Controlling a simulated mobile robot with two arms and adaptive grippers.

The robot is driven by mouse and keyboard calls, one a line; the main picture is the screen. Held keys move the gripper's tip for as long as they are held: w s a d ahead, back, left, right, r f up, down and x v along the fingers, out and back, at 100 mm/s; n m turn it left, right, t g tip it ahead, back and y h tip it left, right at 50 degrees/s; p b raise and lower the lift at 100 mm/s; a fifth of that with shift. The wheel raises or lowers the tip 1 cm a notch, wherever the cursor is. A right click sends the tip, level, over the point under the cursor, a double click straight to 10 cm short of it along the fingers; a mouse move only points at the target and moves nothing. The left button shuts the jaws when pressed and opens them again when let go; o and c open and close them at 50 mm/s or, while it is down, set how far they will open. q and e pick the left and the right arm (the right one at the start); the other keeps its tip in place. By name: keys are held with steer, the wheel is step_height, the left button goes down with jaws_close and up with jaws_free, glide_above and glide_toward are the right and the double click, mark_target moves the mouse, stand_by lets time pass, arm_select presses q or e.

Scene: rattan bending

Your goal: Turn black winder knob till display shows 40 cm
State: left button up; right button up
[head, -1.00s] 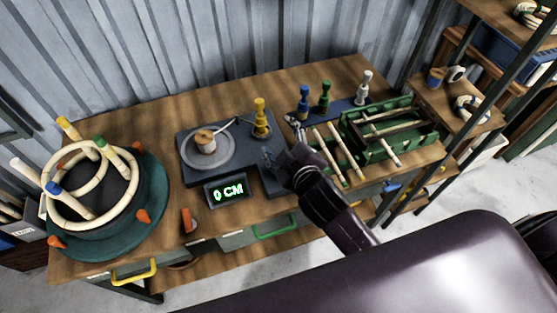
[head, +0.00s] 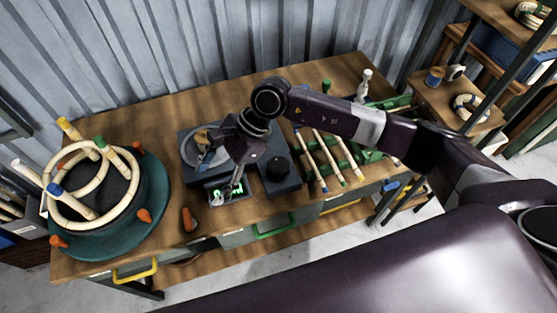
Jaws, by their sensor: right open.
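The black winder knob (head: 278,167) stands upright on the dark block at the right of the winder base (head: 290,185). The green-lit display (head: 213,193) is partly covered by my right gripper, so its number cannot be read in full. My right gripper (head: 229,195) is open and empty, pointing down in front of the display, to the left of the knob and apart from it. The winder's grey turntable (head: 194,158) with its tan spool is partly hidden behind my right wrist. My left gripper is not in view.
A green round former (head: 150,205) with rattan rings and colored pegs stands at the left. An orange-brown tool (head: 189,219) lies near the front edge. A green rack (head: 345,160) with sticks is at the right, partly under my arm. The bench's back left is clear.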

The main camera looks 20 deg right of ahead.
steer(key=w+d+f+n+h, duration=0.2)
steer(key=w+d+h, duration=0.25)
steer(key=d, duration=0.75)
steer(key=t+h, duration=0.1)
steer(key=h, duration=0.2)
glide_above(279, 165)
steer(key=shift+f, duration=0.1)
steer(key=shift+d+f+p, duration=0.1)
steer(key=shift+f+p, duration=0.25)
steer(key=shift+p, duration=0.1)
step_height(279, 165, down, 6)
steer(key=shift+p, duration=1.05)
steer(key=shift+f, duration=0.4)
steer(key=c, duration=1.2)
